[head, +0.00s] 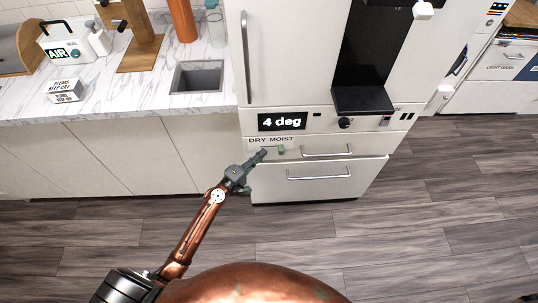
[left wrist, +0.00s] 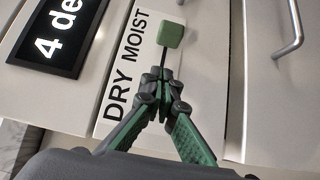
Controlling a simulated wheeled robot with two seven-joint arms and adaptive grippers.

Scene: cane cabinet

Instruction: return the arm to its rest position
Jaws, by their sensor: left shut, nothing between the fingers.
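My left arm reaches in from the bottom of the head view, extended toward the front of the white cabinet (head: 320,180). My left gripper (head: 263,153) is in front of the upper drawer panel, just below the "DRY MOIST" label (head: 270,140). In the left wrist view its green-padded fingers (left wrist: 160,78) come together at the tips with nothing between them. A small green knob (left wrist: 171,34) lies just beyond the tips; it also shows in the head view (head: 281,150). I cannot tell whether the tips touch the panel. My right gripper is not in view.
Two drawer handles (head: 326,152) (head: 320,175) stick out right of the gripper. A "4 deg" display (head: 282,121) sits above. A marble counter (head: 130,97) with a sink (head: 198,77) stands left. The wood floor (head: 440,220) is clear at right.

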